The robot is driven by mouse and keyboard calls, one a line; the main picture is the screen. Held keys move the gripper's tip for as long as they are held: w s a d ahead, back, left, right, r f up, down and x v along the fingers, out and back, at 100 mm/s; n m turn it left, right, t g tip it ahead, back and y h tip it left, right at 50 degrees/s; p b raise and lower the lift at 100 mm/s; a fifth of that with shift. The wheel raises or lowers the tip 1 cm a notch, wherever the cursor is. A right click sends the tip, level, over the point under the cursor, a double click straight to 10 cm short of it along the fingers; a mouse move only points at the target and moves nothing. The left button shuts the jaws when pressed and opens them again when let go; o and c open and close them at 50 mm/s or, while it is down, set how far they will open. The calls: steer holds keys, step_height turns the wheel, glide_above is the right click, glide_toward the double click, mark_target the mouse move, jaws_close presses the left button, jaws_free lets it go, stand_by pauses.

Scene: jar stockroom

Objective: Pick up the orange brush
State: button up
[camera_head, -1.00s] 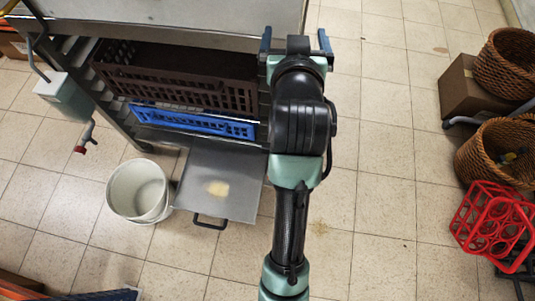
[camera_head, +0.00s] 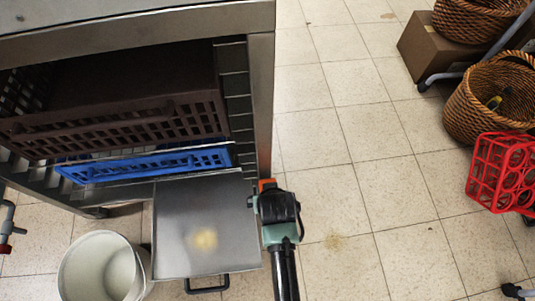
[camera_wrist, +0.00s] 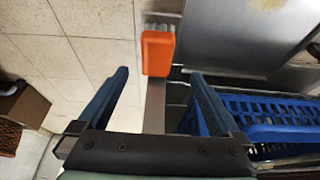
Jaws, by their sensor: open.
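The orange brush (camera_wrist: 157,53) shows in the wrist view as an upright orange block with a pale grey end at its top. It lies just beyond my fingertips, in line with the gap between them. In the head view only a small orange part (camera_head: 267,184) shows, at the foot of the rack's right post beside the metal tray. My gripper (camera_wrist: 158,78) is open and empty, with one blue finger on each side of the gap. In the head view my wrist hides most of the gripper and brush. What holds the brush up is unclear.
A metal rack (camera_head: 262,110) holds a brown crate (camera_head: 120,130) and a blue crate (camera_head: 150,165). A metal tray (camera_head: 180,240) sticks out close left of my wrist. A white bucket (camera_head: 100,270) stands left of it. Wicker baskets (camera_head: 490,100) and a red bottle carrier (camera_head: 500,170) stand right; floor between is clear.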

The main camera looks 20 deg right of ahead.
steer(key=b+x, duration=0.1)
steer(key=x, duration=0.2)
steer(key=shift+w+d+f, duration=0.1)
steer(key=shift+w+f, duration=0.1)
steer(key=shift+f, duration=0.15)
steer(key=b+x, duration=0.4)
steer(key=x, duration=0.1)
steer(key=shift+w+d+b, duration=0.15)
steer(key=shift+d+b, duration=0.2)
steer(key=shift+b, duration=0.05)
steer(key=shift+r, duration=0.1)
steer(key=c, duration=1.4)
steer(key=shift+c, duration=0.2)
step_height(320, 180, up, 10)
steer(key=p, duration=0.6)
